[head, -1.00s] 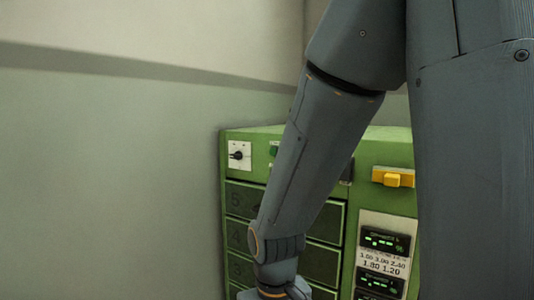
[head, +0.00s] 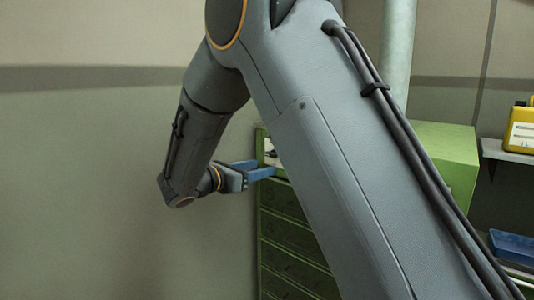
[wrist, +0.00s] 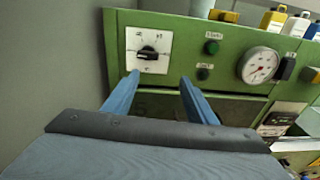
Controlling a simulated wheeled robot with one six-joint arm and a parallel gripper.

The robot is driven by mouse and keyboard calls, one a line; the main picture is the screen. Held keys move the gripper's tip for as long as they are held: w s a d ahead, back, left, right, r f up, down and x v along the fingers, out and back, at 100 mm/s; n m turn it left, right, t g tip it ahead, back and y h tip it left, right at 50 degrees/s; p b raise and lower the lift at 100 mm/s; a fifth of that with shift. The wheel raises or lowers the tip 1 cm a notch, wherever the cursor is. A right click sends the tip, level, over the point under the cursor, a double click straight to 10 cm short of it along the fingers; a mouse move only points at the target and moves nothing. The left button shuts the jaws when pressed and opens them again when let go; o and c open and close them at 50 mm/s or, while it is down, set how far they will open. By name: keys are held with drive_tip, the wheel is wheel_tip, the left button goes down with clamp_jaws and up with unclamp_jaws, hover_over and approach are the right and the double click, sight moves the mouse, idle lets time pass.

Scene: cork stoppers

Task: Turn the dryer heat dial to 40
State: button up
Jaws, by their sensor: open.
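The heat dial (wrist: 148,53) is a black knob on a white square plate at the upper left of the green dryer panel (wrist: 185,25). Small marks surround the knob, too small to read surely; its pointer lies roughly sideways. In the head view, only part of the white plate (head: 269,147) shows past my arm. My gripper (wrist: 160,79) is open with its two blue fingers apart and nothing between them. The fingers point at the panel, with the dial above and between them in the wrist view and apart from them. In the head view, my gripper (head: 264,168) is beside the dryer's upper left edge.
A grey wall (wrist: 55,75) stands close at the left. Right of the dial are green buttons (wrist: 212,47), a round gauge (wrist: 259,65) and a black switch (wrist: 285,69). Bottles (wrist: 296,27) stand at the back right. Dark drawer fronts (head: 287,234) lie below.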

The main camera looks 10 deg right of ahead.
sight(270, 155)
drive_tip(key=shift+n+t, duration=0.4)
drive_tip(key=shift+t, duration=0.3)
drive_tip(key=w+d+p, duration=0.1)
drive_tip(key=w, duration=0.1)
drive_tip(key=w+d+r+p, duration=0.1)
drive_tip(key=w+d, duration=0.1)
drive_tip(key=w+d+r+p, duration=0.1)
drive_tip(key=w, duration=0.1)
drive_tip(key=shift+d, duration=0.15)
drive_tip(key=shift+c, duration=0.3)
drive_tip(key=c, duration=1)
